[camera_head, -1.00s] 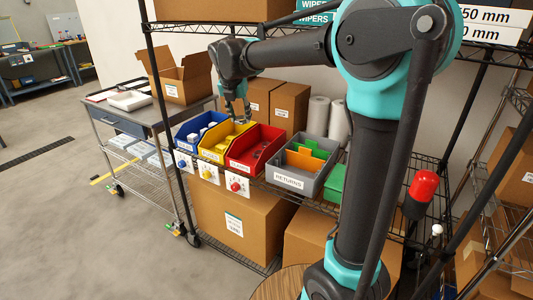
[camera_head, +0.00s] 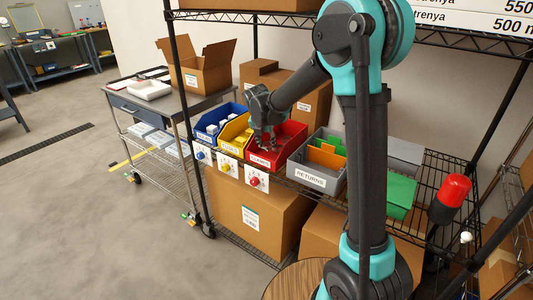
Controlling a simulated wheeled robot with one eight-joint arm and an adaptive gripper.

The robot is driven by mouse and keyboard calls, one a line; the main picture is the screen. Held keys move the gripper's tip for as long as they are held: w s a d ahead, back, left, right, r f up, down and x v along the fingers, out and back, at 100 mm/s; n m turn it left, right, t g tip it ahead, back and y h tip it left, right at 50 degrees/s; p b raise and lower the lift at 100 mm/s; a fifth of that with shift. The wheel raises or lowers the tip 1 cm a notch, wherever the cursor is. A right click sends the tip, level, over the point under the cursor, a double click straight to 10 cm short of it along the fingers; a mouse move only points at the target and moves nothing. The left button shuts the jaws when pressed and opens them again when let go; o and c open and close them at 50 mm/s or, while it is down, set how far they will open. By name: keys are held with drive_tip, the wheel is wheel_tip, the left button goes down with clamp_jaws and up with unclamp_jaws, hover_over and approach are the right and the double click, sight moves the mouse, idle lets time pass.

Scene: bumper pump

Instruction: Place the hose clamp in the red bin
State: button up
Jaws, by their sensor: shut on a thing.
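The red bin (camera_head: 292,146) stands on the wire shelf between the yellow bin (camera_head: 231,136) and the grey returns bin (camera_head: 313,166), with a white label on its front. My gripper (camera_head: 266,143) points down over the red bin, its fingers at the bin's opening. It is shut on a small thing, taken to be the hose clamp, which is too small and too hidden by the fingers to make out. Small greyish pieces seem to lie in the red bin under the gripper, but I cannot tell them apart.
A blue bin (camera_head: 207,121) with white boxes stands left of the yellow bin. The returns bin holds orange and green dividers. Cards with coloured knobs (camera_head: 255,181) hang below the bins. Cardboard boxes stand behind, and a shelf post (camera_head: 188,120) rises at the left.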

sight(265, 148)
drive_tip(key=shift+f, duration=2.3)
drive_tip(key=shift+f, duration=0.15)
drive_tip(key=o, duration=1)
drive_tip(key=v, duration=1.2)
